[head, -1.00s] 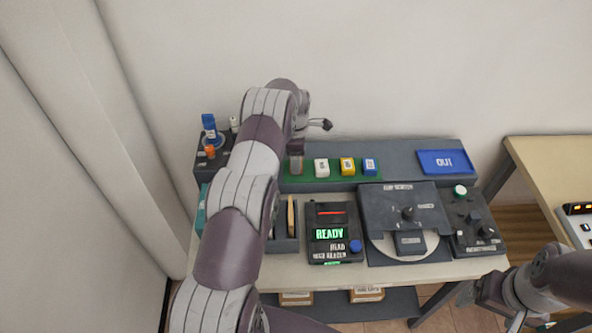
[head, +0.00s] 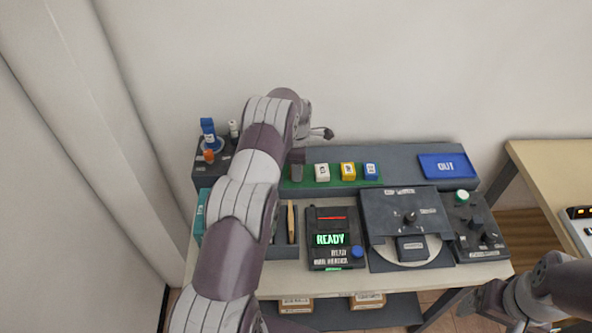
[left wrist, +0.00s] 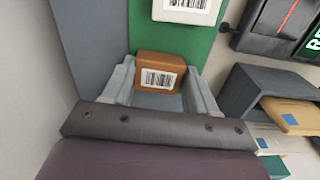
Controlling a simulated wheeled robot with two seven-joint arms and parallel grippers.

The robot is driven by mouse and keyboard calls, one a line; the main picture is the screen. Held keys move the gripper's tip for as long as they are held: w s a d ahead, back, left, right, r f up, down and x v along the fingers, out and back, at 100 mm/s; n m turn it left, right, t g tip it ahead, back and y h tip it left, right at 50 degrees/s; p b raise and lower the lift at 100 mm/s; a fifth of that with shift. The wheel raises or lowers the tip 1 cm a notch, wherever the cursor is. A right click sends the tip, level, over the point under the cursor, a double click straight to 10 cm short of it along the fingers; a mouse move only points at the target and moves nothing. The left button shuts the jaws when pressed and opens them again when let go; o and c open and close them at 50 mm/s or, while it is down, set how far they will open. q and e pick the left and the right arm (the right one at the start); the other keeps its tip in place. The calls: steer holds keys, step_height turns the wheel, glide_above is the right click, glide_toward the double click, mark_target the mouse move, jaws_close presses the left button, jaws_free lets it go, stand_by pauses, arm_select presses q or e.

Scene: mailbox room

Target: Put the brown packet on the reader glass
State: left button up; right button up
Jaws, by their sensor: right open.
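The brown packet (left wrist: 160,72), a small block with a white barcode label, sits between the two fingers of my left gripper (left wrist: 162,85) in the left wrist view. Small gaps seem to show at its sides, and I cannot tell whether the fingers press on it. In the head view my left gripper (head: 297,170) is at the left end of the green strip, and the packet is hard to make out there. The reader (head: 335,239) shows a green READY screen, with a red line across its dark glass (head: 331,217). My right gripper (head: 513,322) is open at the lower right.
White (head: 322,172), yellow (head: 348,171) and blue (head: 371,171) packets stand on the green strip (head: 310,184). A blue OUT tray (head: 446,166) lies to the right. A slotted holder with envelopes (left wrist: 290,115) stands left of the reader. A dark machine (head: 410,225) stands right of it.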

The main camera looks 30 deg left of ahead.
arm_select(q)
steer(key=c, duration=0.5)
steer(key=shift+r+p, duration=1.2)
steer(key=shift+r, duration=1.05)
